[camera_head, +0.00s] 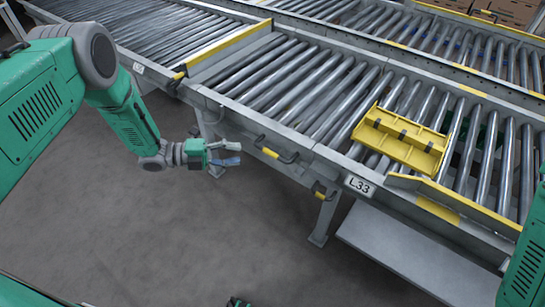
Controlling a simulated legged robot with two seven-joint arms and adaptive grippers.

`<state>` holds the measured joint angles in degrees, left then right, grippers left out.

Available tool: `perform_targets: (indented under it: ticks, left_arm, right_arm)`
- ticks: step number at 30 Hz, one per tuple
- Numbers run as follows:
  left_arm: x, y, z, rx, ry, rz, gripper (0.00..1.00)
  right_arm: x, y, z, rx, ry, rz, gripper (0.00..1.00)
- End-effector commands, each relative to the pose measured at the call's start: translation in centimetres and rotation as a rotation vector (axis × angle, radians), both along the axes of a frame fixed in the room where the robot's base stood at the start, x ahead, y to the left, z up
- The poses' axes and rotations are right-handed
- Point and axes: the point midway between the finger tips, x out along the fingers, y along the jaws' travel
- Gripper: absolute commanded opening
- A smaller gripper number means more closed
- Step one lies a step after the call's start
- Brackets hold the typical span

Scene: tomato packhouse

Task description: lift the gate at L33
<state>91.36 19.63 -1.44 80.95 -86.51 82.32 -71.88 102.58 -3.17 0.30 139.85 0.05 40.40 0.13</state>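A plate marked L33 (360,185) is on the near side rail of the roller conveyor. Left of it is a section of bare grey rollers (300,85), lying level with the line, with a black bar handle (275,151) on its near rail. I take this section to be the gate, but cannot be sure. My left gripper (238,154) is to the left of the handle, apart from it. Its fingers are spread and empty. A small dark and green part at the bottom edge may be my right gripper (238,302); its fingers cannot be made out.
A yellow tray-like piece (400,139) lies on the rollers behind the plate. A grey shelf (410,255) juts out below. A conveyor leg (325,218) stands under the rail. Open floor (150,240) lies in front.

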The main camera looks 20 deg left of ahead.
Motion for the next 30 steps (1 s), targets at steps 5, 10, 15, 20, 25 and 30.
perform_targets:
  ticks: [5,10,15,20,25,30]
  left_arm:
    - [1.7,-3.9,-0.7,-0.001,-0.001,-0.003,0.33]
    - [3.0,-6.6,-1.2,-0.003,0.0,-0.002,0.33]
    - [3.8,-8.4,-1.4,-0.002,0.0,-0.001,0.33]
    - [4.1,-9.1,-1.4,-0.003,0.002,0.001,0.33]
    - [4.2,-9.2,-1.3,-0.002,0.002,0.001,0.33]
    - [4.2,-9.2,-1.3,-0.002,0.002,0.001,0.01]
  right_arm:
    - [0.0,0.0,-1.5,0.0,0.001,-0.001,0.0]
    - [0.0,-0.1,-2.4,-0.001,0.001,-0.001,0.0]
    - [-0.1,-0.1,-2.9,-0.001,0.001,-0.001,0.0]
    - [-0.1,-0.1,-3.0,0.0,0.001,-0.001,0.0]
    - [-0.1,-0.1,-3.0,0.0,0.001,-0.001,0.0]
    - [-0.1,-0.1,-3.0,-0.001,0.001,-0.001,0.0]
